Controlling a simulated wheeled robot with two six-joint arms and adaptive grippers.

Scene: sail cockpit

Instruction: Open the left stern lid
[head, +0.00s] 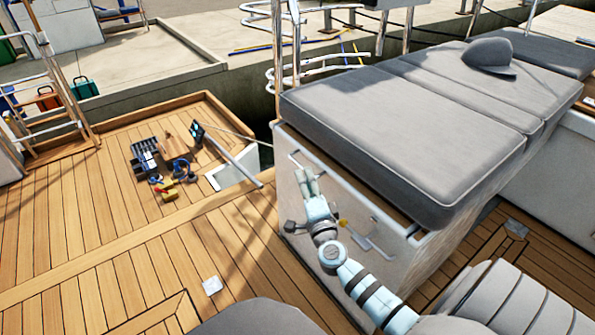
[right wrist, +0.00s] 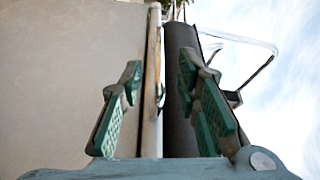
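A white box (head: 390,262) stands at the middle right with a long grey cushion (head: 400,130) on top. A thin wooden edge shows under the cushion; I take this top as the lid, and it looks closed. My right gripper (head: 308,178) is in front of the box's end wall, just below the cushion. In the right wrist view my right gripper (right wrist: 168,105) is open, its green fingers apart with nothing between them. Beyond them are the pale wall (right wrist: 75,80), the narrow edge (right wrist: 154,85) and the dark cushion side (right wrist: 180,95). I cannot tell if they touch. My left gripper is out of view.
A grey cap (head: 489,57) lies on the cushion. Metal rails rise behind the box. The deck at lower left is mostly clear.

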